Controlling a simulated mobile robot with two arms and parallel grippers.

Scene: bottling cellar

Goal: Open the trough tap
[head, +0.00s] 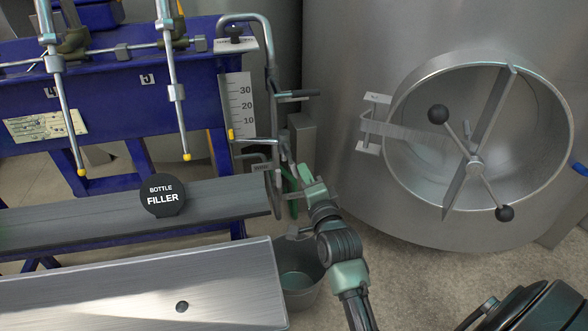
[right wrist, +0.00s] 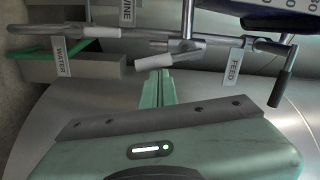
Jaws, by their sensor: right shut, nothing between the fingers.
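In the head view, pipework (head: 272,110) with several levers stands at the right end of the blue bottle filler trough (head: 205,75). My right gripper (head: 305,174) is beside its lower part, shut and empty. In the right wrist view the shut fingertips (right wrist: 160,76) point at the pipes, just below a pale-gripped lever (right wrist: 154,62). A black-gripped lever (right wrist: 280,90) hangs right of the FEED label (right wrist: 233,66). Another pale grip (right wrist: 101,32) is near the WATER label (right wrist: 62,58). I cannot tell which lever is the trough tap, or whether the fingers touch one. My left gripper is out of view.
A large steel tank (head: 350,45) with a round hatch (head: 480,155) stands at the right. A grey shelf (head: 100,215) with a BOTTLE FILLER sign (head: 162,195) and a steel worktop (head: 140,285) are at the left. A bucket (head: 300,290) stands below my right arm.

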